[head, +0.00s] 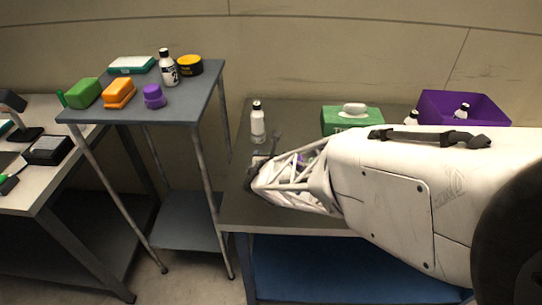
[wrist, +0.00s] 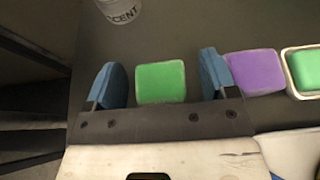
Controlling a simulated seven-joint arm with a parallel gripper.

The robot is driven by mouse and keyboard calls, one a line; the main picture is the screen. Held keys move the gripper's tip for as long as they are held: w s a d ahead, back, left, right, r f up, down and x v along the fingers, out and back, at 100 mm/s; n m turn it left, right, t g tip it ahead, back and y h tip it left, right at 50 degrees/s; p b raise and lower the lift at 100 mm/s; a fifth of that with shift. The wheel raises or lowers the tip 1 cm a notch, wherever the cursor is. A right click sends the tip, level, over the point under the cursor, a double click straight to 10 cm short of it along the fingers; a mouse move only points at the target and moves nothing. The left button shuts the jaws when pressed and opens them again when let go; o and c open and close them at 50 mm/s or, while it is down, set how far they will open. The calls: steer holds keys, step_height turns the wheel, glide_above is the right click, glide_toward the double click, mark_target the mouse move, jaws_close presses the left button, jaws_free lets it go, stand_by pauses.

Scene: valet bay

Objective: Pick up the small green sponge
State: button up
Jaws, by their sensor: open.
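The small green sponge (wrist: 161,83) lies on the dark table top in the wrist view. It sits between the two blue fingers of my gripper (wrist: 162,76), with a gap on each side. My gripper is open and holds nothing. In the head view my gripper (head: 257,170) is low over the middle table, and it and my arm hide the sponge. A purple sponge (wrist: 254,73) lies just right of the right finger.
A white-rimmed dish with a green block (wrist: 306,68) is farther right. A white bottle (head: 257,124) stands behind my gripper. A green tissue box (head: 338,121) and purple bin (head: 436,104) are at the back. A larger green block (head: 83,93) is on the side stand.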

steer(key=c, duration=1)
steer(key=shift+r, duration=0.15)
step_height(320, 180, up, 18)
stand_by(0.5)
stand_by(0.5)
